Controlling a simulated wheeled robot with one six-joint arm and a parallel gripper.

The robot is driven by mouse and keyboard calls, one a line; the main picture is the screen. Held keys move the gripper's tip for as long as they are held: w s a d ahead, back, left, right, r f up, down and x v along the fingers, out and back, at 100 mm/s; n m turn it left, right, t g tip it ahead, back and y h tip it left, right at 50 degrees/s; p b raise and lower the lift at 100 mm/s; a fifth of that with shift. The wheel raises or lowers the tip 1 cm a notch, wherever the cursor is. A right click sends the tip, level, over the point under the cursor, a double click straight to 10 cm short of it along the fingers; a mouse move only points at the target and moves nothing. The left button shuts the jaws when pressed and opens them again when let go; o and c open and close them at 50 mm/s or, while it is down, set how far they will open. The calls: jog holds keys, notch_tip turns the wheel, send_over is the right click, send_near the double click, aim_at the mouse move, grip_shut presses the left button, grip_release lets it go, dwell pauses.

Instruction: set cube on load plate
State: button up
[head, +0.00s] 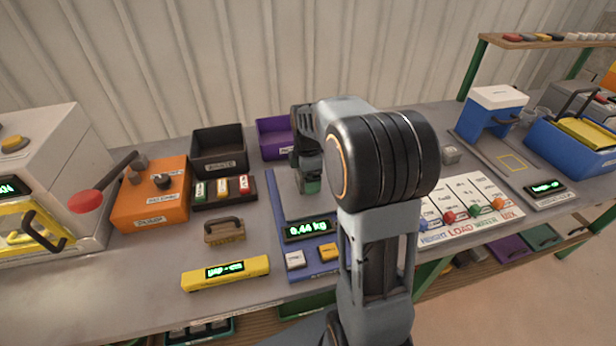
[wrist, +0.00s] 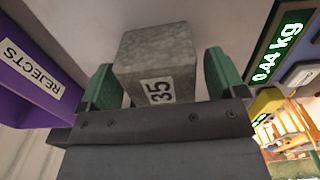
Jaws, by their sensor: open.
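A grey stone-like cube marked 35 (wrist: 157,60) lies between the green fingertips of my gripper (wrist: 158,85) in the wrist view. The jaws are open around it. In the head view my gripper (head: 308,178) points down over the blue scale (head: 318,268), whose green display reads 0.44 kg. My own arm hides much of the scale's right side, and the cube is hardly visible there. I cannot tell for sure which surface is the load plate. A grey panel with a yellow square outline (head: 511,163) lies at the right, its square empty.
A second grey block (head: 451,155) stands right of my arm. A black bin (head: 219,150) and a purple rejects bin (head: 275,138) stand behind. An orange box (head: 150,200), a wooden-handled stamp (head: 224,231) and a yellow display bar (head: 226,273) lie left.

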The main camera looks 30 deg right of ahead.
notch_tip(320, 180, up, 11)
jog(key=shift+f+p, duration=0.1)
jog(key=shift+p, duration=0.3)
jog(key=s+a+f+m+t, duration=0.1)
jog(key=s+a+f+m, duration=0.2)
jog(key=s+m, duration=0.5)
jog(key=s+a+f+m+t, duration=0.2)
jog(key=s+a+f+m, duration=0.1)
jog(key=s+a+m, duration=0.3)
jog(key=shift+s+a+m, duration=0.3)
jog(key=shift+s+m, duration=0.6)
jog(key=shift+s, duration=0.15)
